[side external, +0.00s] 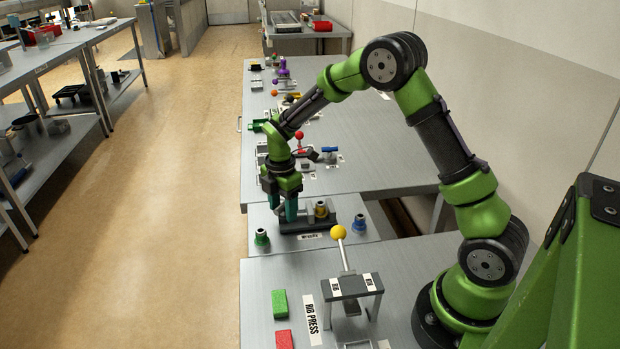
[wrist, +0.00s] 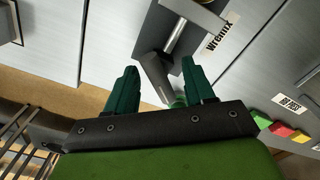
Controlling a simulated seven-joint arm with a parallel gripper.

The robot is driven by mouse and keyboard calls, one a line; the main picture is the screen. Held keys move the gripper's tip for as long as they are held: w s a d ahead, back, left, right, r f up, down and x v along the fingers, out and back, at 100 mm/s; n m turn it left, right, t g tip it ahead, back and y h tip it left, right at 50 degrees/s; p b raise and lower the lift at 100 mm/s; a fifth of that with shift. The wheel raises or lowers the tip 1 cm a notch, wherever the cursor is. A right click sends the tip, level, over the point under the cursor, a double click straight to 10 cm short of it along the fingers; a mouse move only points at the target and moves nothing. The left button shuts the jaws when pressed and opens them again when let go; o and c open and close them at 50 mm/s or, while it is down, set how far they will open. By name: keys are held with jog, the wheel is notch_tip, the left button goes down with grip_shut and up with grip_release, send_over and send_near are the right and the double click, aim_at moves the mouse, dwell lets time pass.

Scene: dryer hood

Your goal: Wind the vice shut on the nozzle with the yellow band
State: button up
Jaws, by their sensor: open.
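The nozzle with the yellow band (side external: 321,209) stands upright in the vice (side external: 308,226), a dark block on a grey plate. My gripper (side external: 286,214) points down at the vice's left end, beside that nozzle. In the wrist view the teal fingers are apart, with a dark grey handle bar (wrist: 154,78) showing between them. A metal rod (wrist: 174,36) runs from the bar to the vice. I cannot tell whether the fingers touch the bar. A green-banded nozzle (side external: 262,238) stands left of the vice and a blue-banded one (side external: 360,223) right of it. The jaw gap is hidden.
A rib press (side external: 352,286) with a yellow-knobbed lever (side external: 338,232) stands in front of the vice. Green (side external: 279,303) and red (side external: 284,339) blocks lie left of it. Behind my gripper, a red-knobbed lever (side external: 299,136) and other small fixtures stand on the bench (side external: 375,165).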

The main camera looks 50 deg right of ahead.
jog(key=shift+r, duration=0.1)
jog(key=shift+r, duration=3)
